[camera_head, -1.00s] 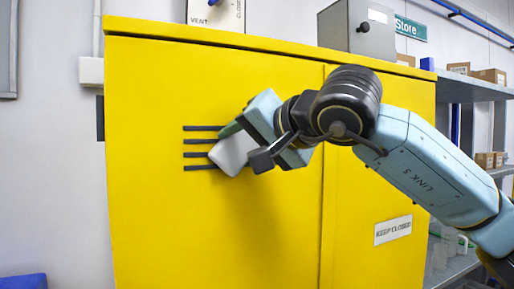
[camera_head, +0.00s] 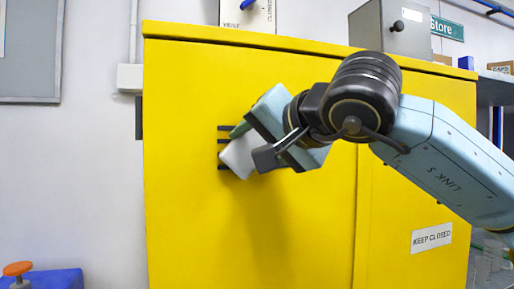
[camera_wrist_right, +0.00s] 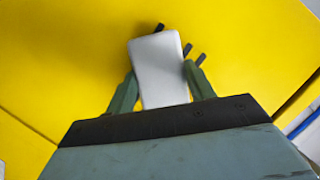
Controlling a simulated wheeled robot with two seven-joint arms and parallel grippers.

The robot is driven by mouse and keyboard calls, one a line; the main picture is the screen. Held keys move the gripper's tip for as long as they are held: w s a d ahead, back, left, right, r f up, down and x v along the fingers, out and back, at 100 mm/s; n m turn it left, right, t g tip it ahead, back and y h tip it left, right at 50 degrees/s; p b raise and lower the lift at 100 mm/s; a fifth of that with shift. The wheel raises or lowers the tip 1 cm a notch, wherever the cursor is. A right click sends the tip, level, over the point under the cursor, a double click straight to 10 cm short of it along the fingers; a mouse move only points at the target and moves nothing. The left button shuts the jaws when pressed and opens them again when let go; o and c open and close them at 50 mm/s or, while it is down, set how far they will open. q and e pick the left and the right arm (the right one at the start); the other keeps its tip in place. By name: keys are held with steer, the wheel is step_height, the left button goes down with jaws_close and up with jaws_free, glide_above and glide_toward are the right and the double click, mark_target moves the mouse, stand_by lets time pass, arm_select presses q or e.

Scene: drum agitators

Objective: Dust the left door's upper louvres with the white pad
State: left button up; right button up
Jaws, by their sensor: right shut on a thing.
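The white pad (camera_head: 239,157) is held in my right gripper (camera_head: 252,143) in front of the yellow cabinet's left door (camera_head: 250,230). In the right wrist view the pad (camera_wrist_right: 159,70) sits between the two green fingers of my right gripper (camera_wrist_right: 161,88). The dark upper louvres (camera_head: 223,142) show as short slots at the pad's left edge; the pad and gripper hide the rest of them. Louvre ends (camera_wrist_right: 194,54) also show beside the pad in the right wrist view. I cannot tell whether the pad touches the door. My left gripper is not in view.
The right door (camera_head: 400,210) carries a KEEP CLOSED sign (camera_head: 431,238). A grey box (camera_head: 390,27) stands on the cabinet top. Shelving stands at the right. A blue object (camera_head: 55,279) with an orange knob (camera_head: 17,268) is at the lower left.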

steer(key=s+b, duration=0.1)
steer(key=s, duration=0.1)
steer(key=s+d+b, duration=0.1)
steer(key=s, duration=0.1)
steer(key=shift+d+f, duration=0.1)
steer(key=shift+d, duration=0.1)
steer(key=shift+s+d, duration=0.15)
steer(key=shift+s, duration=0.45)
steer(key=shift+b, duration=0.3)
steer(key=s, duration=0.1)
steer(key=s+d+b, duration=0.1)
steer(key=shift+s, duration=0.4)
steer(key=shift+w, duration=0.1)
steer(key=w, duration=0.1)
steer(key=w+a+r+p, duration=0.1)
steer(key=w, duration=0.1)
steer(key=w+a+p, duration=0.1)
steer(key=w, duration=0.1)
steer(key=shift+w+r, duration=0.1)
steer(key=shift+r, duration=0.2)
steer(key=shift+w+a+p, duration=0.15)
steer(key=shift+w+p, duration=0.3)
steer(key=shift+w, duration=0.05)
